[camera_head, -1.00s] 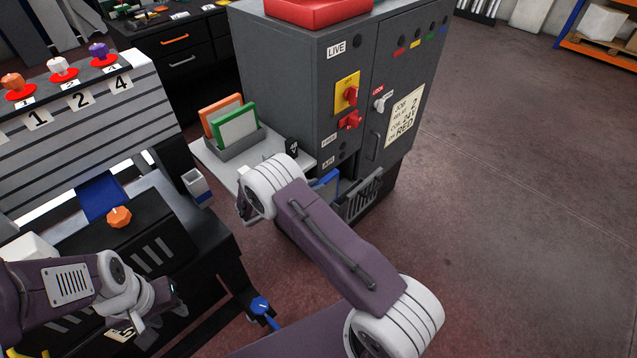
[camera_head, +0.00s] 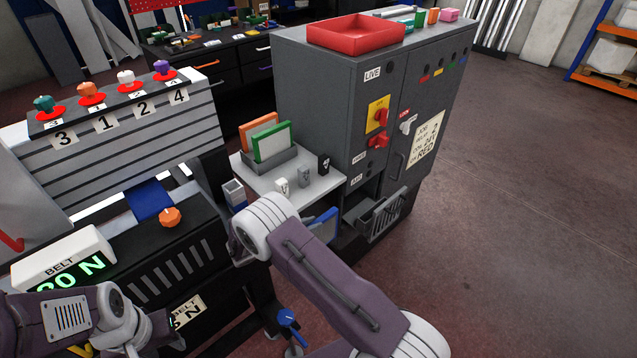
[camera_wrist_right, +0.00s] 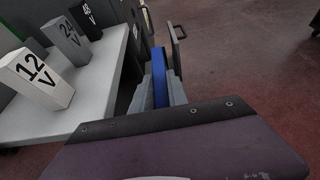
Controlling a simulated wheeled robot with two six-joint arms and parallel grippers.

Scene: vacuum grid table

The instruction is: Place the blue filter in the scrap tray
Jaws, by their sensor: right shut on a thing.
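The blue filter (camera_wrist_right: 160,78) is upright between the two grey fingers of my right gripper (camera_wrist_right: 160,92) in the right wrist view. The gripper is shut on it. In the head view a blue part of the filter (camera_head: 322,226) shows beyond my right forearm, left of the cabinet's open slotted drawer; the fingers are hidden there. A red open tray (camera_head: 355,32) sits on top of the grey cabinet; no scrap label can be read. My left gripper (camera_head: 168,332) is low at the left, and its fingers cannot be made out.
A white shelf (camera_head: 322,184) with small voltage blocks and a file holder (camera_head: 268,158) stands left of the cabinet (camera_head: 325,110). The slotted drawer (camera_head: 385,215) juts out low. The floor on the right is clear.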

